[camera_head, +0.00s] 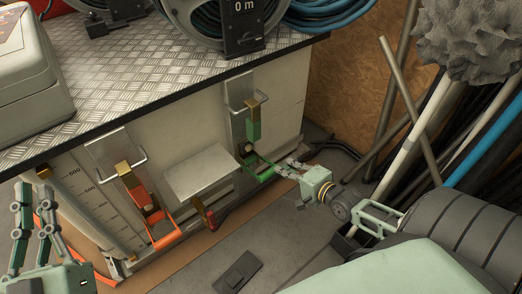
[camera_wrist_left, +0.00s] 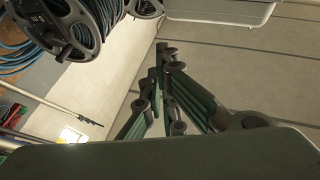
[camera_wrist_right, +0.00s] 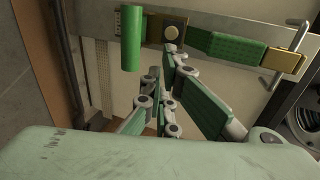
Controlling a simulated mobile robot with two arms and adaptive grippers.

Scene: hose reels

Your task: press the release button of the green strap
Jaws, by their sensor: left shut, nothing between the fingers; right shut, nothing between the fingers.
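The green strap (camera_head: 254,129) runs down a metal plate on the white box's side, from a brass-coloured end fitting. In the right wrist view the strap (camera_wrist_right: 236,48) runs sideways to a dark brass-edged buckle with a pale round button (camera_wrist_right: 171,33). A green cylinder (camera_wrist_right: 131,40) hangs beside the buckle. My right gripper (camera_head: 283,168) is shut and empty near the buckle. Its fingertips (camera_wrist_right: 164,62) appear just below the button; whether they touch cannot be told. My left gripper (camera_head: 34,190) is shut and empty at the far left, away from the strap.
An orange strap (camera_head: 137,192) with its own buckle is on the box's left side. A pale metal flap (camera_head: 201,171) juts out between the straps. Hose reels (camera_head: 215,15) stand on the tread-plate top. Poles (camera_head: 408,90) lean at the right.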

